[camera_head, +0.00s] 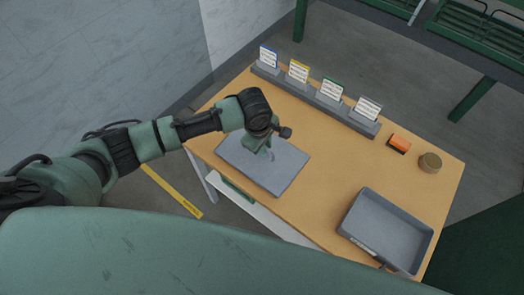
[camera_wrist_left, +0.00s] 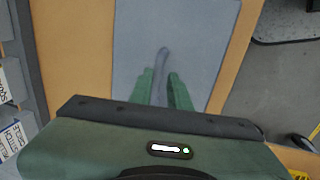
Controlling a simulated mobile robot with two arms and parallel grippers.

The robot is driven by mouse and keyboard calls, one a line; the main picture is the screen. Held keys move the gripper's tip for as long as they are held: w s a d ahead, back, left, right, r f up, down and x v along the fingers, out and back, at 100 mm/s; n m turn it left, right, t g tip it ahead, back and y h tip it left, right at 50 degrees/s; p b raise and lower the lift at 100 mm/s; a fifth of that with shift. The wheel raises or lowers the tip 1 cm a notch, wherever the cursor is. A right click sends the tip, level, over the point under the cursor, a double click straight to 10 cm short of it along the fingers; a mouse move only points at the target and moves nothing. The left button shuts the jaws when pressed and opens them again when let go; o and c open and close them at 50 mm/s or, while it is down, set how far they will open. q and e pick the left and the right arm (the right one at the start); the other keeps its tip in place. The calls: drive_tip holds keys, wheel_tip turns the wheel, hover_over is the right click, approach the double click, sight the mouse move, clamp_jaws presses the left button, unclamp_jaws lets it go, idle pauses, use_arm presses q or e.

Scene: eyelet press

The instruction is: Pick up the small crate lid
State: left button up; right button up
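The small crate lid (camera_head: 287,180) is a flat grey panel lying on the left part of the wooden table. A raised grey handle (camera_wrist_left: 162,62) stands out from the lid (camera_wrist_left: 200,35) in the left wrist view. My left gripper (camera_head: 264,152) is over the lid and points down at it. In the left wrist view its two green fingers (camera_wrist_left: 161,84) stand on either side of the handle, with narrow gaps, so it looks open. The near end of the handle is hidden by the gripper body. My right gripper is not in view.
A grey open crate (camera_head: 388,232) stands at the table's right front. A grey rack (camera_head: 325,103) with several label cards runs along the back edge. An orange block (camera_head: 399,144) and a round tin (camera_head: 430,162) sit at the back right. The middle of the table (camera_head: 345,165) is clear.

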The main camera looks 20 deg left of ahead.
use_arm(q)
drive_tip(key=f, duration=0.2)
drive_tip(key=w+f, duration=0.1)
drive_tip(key=shift+w+a+f+p, duration=0.1)
drive_tip(key=shift+f+p, duration=0.25)
drive_tip(key=shift+p, duration=0.05)
drive_tip(key=shift+f, duration=0.55)
clamp_jaws()
drive_tip(key=shift+w, duration=0.1)
drive_tip(key=shift+r, duration=0.1)
wheel_tip(320, 180, up, 20)
drive_tip(key=b, duration=0.2)
